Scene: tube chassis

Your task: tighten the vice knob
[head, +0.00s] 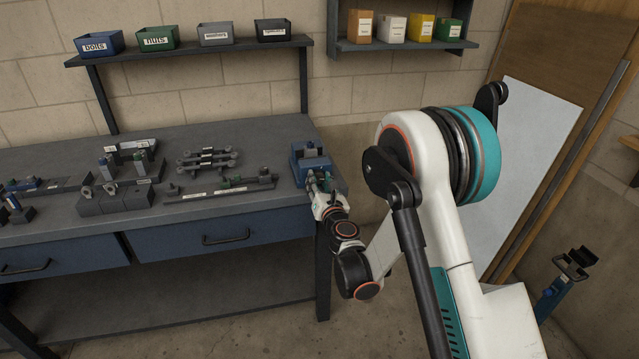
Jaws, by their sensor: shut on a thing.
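The blue vice (311,160) stands on the right end of the grey workbench top (240,140). Its knob is at its front side and is mostly hidden by my gripper. My gripper (317,184) reaches in from the front right, at the bench's front edge, with its fingers closed around the knob. The knob is too small and covered to see its turn or how far the vice jaws are apart.
Fixtures with clamps (120,195) and a long rail (220,188) lie left of the vice. A shelf with labelled bins (215,34) stands behind the bench. A blue stand (566,283) is at the lower right. The floor before the bench is clear.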

